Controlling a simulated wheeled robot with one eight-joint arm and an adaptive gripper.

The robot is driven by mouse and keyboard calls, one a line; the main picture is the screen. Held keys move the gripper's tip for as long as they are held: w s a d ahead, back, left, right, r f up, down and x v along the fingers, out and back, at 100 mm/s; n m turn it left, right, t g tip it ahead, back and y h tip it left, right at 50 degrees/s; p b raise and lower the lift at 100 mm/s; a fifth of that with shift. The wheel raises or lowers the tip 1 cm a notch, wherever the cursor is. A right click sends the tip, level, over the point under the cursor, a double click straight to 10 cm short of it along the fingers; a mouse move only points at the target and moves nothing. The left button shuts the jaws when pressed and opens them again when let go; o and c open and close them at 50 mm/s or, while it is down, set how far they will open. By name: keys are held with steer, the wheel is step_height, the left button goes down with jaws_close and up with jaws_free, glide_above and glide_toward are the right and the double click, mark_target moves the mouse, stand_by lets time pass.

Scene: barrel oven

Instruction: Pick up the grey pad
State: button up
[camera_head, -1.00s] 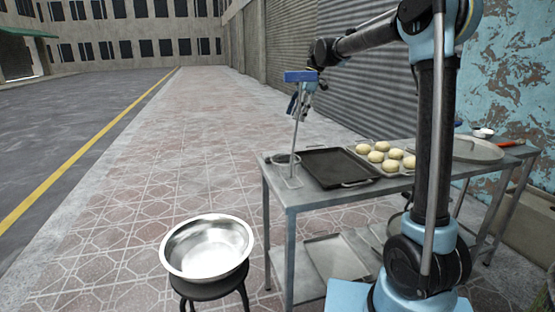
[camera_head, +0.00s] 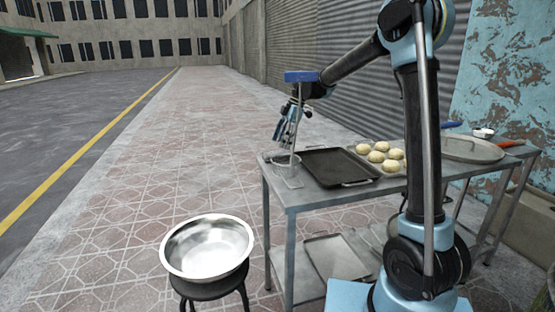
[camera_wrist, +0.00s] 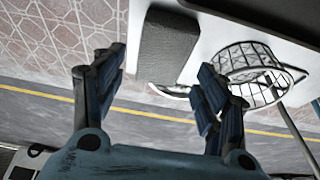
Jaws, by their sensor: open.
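The grey pad (camera_wrist: 168,48) is a dark, rough-textured rectangular block on a pale surface in the wrist view, at the upper middle. My gripper (camera_wrist: 160,68) is open, with one finger left of the pad and the other to its lower right. The fingers appear around the pad's near end, and I see no clear contact. In the head view my gripper (camera_head: 284,133) hangs over the left end of the metal table (camera_head: 320,198), fingers down. I cannot make out the pad there.
A round wire basket (camera_wrist: 250,66) lies right of the pad. A black tray (camera_head: 338,167) and several dough balls (camera_head: 378,153) lie to the right. A steel bowl (camera_head: 207,247) sits on a stool.

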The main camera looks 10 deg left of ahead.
mark_target(277, 153)
steer(key=shift+x, duration=2.7)
steer(key=shift+s+d, duration=0.1)
steer(key=shift+d, duration=0.05)
steer(key=c, duration=0.8)
